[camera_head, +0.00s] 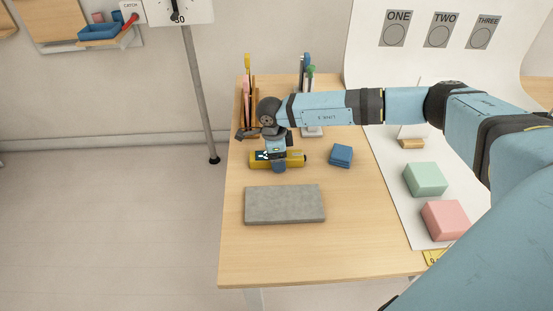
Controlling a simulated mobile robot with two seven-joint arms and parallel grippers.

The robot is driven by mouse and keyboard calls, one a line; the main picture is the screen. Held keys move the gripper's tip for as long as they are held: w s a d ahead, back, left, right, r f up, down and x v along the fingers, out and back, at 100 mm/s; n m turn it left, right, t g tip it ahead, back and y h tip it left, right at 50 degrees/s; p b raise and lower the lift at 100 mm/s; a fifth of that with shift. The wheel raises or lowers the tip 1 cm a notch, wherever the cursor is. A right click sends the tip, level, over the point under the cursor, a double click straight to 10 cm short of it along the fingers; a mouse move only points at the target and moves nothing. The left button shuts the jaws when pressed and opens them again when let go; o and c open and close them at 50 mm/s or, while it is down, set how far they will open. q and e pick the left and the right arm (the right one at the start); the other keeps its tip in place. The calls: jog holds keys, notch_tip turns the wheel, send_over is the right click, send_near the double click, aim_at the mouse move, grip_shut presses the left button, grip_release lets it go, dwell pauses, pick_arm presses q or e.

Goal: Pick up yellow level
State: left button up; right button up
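The yellow level (294,160) lies on the wooden table near its left side, behind a grey slab. My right gripper (278,163) reaches down over the middle of the level from above. One blue finger shows on the near side of the level; the far finger is hidden behind the gripper and the level. I cannot tell whether the fingers press on the level or stand apart from it. The level appears to rest on the table. My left gripper is not in view.
The grey slab (284,204) lies in front of the level. A blue stack (341,156) sits to its right. Upright holders (245,95) stand behind. Green (426,180) and pink (446,221) blocks sit on the white sheet (400,200). The table's front (320,262) is clear.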

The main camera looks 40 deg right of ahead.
jog(key=c, duration=1)
jog(key=shift+r, duration=0.1)
